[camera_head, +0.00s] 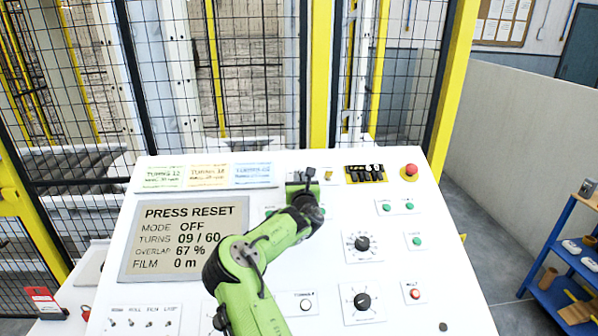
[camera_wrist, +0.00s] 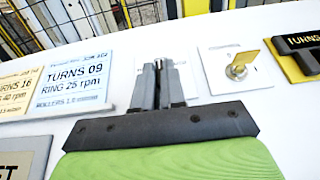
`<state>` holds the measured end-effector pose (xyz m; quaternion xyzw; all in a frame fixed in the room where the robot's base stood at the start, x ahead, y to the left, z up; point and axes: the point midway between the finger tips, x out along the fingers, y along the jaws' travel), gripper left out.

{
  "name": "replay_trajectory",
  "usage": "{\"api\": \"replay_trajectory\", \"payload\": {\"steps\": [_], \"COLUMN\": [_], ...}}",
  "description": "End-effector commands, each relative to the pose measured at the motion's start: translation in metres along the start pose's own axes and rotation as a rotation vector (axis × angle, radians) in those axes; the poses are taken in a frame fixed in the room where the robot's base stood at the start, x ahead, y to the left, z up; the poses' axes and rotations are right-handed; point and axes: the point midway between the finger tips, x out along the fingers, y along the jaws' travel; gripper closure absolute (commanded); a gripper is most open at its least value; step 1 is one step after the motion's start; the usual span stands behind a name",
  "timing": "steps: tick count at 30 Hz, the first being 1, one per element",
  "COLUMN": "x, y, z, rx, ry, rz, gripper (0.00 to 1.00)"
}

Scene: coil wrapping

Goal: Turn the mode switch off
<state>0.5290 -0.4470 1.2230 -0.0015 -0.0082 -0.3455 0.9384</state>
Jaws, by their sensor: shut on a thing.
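My gripper (camera_wrist: 163,66) is shut, its two grey fingers close together over a pale plate (camera_wrist: 143,58) at the top of the white console; it also shows in the head view (camera_head: 306,178). The mode switch is between and behind the fingertips, and its handle is almost wholly hidden, so I cannot read its angle. The display screen (camera_head: 185,238) reads "PRESS RESET", MODE OFF, TURNS 09 / 60, OVERLAP 67 %, FILM 0 m.
Coloured cards (camera_head: 208,176) lie to the left. Dials (camera_head: 362,243) and buttons are below. A mesh fence (camera_head: 240,75) stands behind the console.

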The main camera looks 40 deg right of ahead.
Motion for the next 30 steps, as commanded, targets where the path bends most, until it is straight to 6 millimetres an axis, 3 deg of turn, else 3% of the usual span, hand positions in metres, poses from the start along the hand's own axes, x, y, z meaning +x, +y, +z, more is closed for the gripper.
{"api": "replay_trajectory", "payload": {"steps": [9, 10, 14, 15, 24, 30], "x": [0.0, 0.0, 0.0, 0.0, -0.004, -0.038], "y": [0.0, 0.0, 0.0, 0.0, 0.0, 0.0], "z": [0.001, 0.001, 0.001, 0.001, 0.0, 0.0], "rx": [-0.004, -0.004, -0.003, -0.003, -0.003, -0.002], "ry": [-0.006, -0.006, -0.005, -0.005, -0.003, -0.001], "rz": [0.007, 0.007, 0.007, 0.007, 0.005, 0.004], "gripper": [1.0, 0.85, 0.65, 0.64, 0.64, 0.64]}}
